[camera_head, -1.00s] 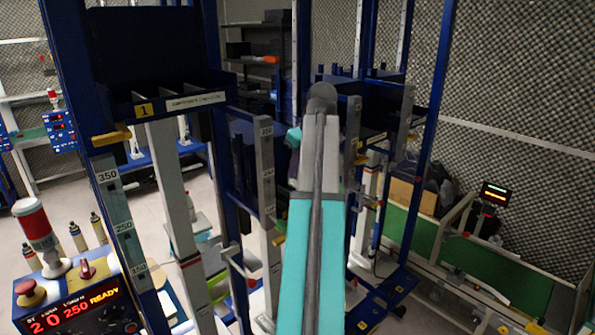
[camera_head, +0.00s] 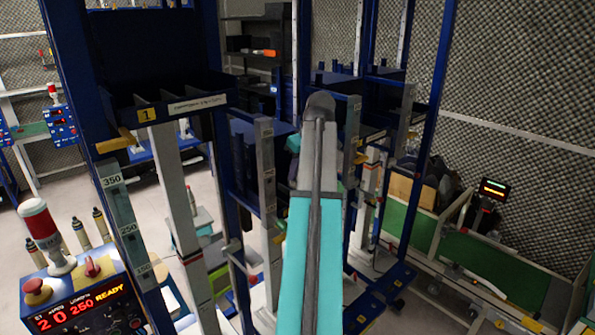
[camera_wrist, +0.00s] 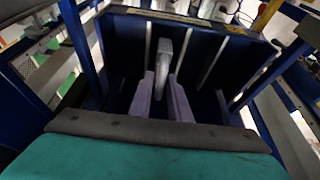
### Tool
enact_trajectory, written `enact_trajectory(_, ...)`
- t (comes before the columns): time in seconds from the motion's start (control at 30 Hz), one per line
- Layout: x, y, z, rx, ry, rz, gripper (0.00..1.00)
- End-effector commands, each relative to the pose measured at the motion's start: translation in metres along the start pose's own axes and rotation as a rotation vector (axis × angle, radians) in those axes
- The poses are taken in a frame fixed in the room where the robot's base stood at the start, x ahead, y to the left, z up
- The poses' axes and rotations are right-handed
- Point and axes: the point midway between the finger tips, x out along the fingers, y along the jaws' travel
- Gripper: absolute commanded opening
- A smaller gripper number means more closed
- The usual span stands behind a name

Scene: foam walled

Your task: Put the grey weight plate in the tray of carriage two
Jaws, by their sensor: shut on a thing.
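My gripper (camera_wrist: 162,92) shows in the wrist view with two pale lilac fingers pointing away from the camera. It is shut on a grey thing, taken to be the grey weight plate (camera_wrist: 163,62), seen nearly edge-on between the fingers. A dark blue tray (camera_wrist: 120,42) with pale upright dividers lies around and beyond the fingers. I cannot tell whether the plate is inside a slot or above it. In the head view my arm hides the fingers and plate; the blue tray behind it (camera_head: 374,132) seems to be carriage two's, but its number is not readable.
A tray labelled 1 (camera_head: 190,103) stands at left on a blue frame. A control box (camera_head: 78,300) reading READY is at lower left. Blue posts (camera_head: 425,130) and scaled uprights stand close on both sides of my arm. A green conveyor (camera_head: 490,262) lies at right.

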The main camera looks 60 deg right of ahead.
Motion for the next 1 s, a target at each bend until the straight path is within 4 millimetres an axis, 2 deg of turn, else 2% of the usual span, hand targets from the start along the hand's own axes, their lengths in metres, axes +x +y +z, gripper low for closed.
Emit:
enact_trajectory(0.2,0.009,0.0,0.004,0.0,0.001,0.001,0.0)
enact_trajectory(0.63,0.012,0.0,0.005,0.0,0.002,0.001,0.0)
enact_trajectory(0.67,0.012,0.0,0.005,0.0,0.0,0.001,0.2)
enact_trajectory(0.77,0.012,0.0,0.005,0.0,0.0,0.001,0.35)
enact_trajectory(1.0,0.012,0.0,0.005,0.0,0.0,0.001,0.35)
